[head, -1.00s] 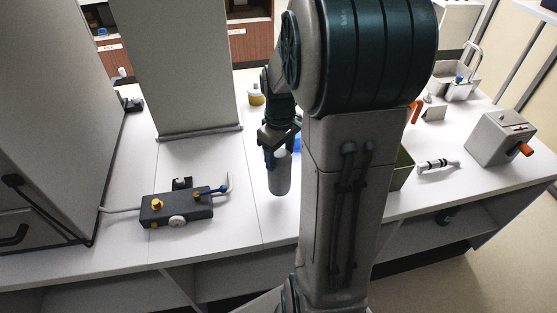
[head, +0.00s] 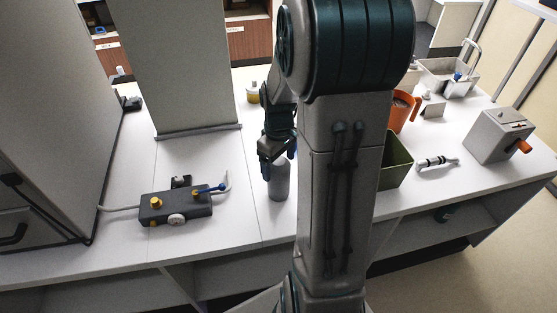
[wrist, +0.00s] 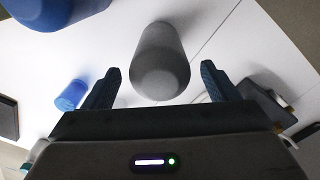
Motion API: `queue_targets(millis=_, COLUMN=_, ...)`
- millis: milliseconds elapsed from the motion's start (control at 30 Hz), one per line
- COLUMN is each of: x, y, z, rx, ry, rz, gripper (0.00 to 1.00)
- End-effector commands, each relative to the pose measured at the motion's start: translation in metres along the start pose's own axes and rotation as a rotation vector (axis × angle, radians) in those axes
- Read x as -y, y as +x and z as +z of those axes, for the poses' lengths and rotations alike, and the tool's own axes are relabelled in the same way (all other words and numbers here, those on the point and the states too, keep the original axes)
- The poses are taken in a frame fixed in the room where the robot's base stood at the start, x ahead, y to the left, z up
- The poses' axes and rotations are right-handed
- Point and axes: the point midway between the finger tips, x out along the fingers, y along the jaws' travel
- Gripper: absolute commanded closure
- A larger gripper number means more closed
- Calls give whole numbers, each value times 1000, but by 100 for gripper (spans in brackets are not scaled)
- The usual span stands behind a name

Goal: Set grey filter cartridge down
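The grey filter cartridge (head: 280,183) stands upright on the white counter, just below my gripper (head: 276,160) in the head view. In the wrist view the cartridge (wrist: 160,62) lies ahead of and between my two fingers (wrist: 160,75). The fingers are spread, with a clear gap on each side of the cartridge. My gripper is open and empty.
A dark box with yellow knobs (head: 176,208) and a blue-handled lever sits left of the cartridge. A green bin (head: 397,162) and an orange jug (head: 402,112) stand right of my arm. Blue objects (wrist: 70,95) show at left in the wrist view.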

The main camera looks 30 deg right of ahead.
Motion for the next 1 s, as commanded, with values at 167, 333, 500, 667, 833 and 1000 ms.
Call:
queue_targets(millis=167, x=-1, y=-9, z=-1, rx=-3, ry=0, rz=2, gripper=19)
queue_targets(millis=333, x=-1, y=-41, z=-1, rx=-5, ry=1, rz=4, gripper=19)
queue_targets(millis=500, x=-1, y=-79, z=-1, rx=-5, ry=1, rz=5, gripper=19)
queue_targets(millis=667, x=0, y=-106, z=-1, rx=-3, ry=0, rz=3, gripper=19)
queue_targets(millis=833, x=1, y=-121, z=0, rx=-1, ry=1, rz=1, gripper=19)
queue_targets(millis=1000, x=28, y=-131, z=6, rx=-29, ry=43, rz=26, gripper=19)
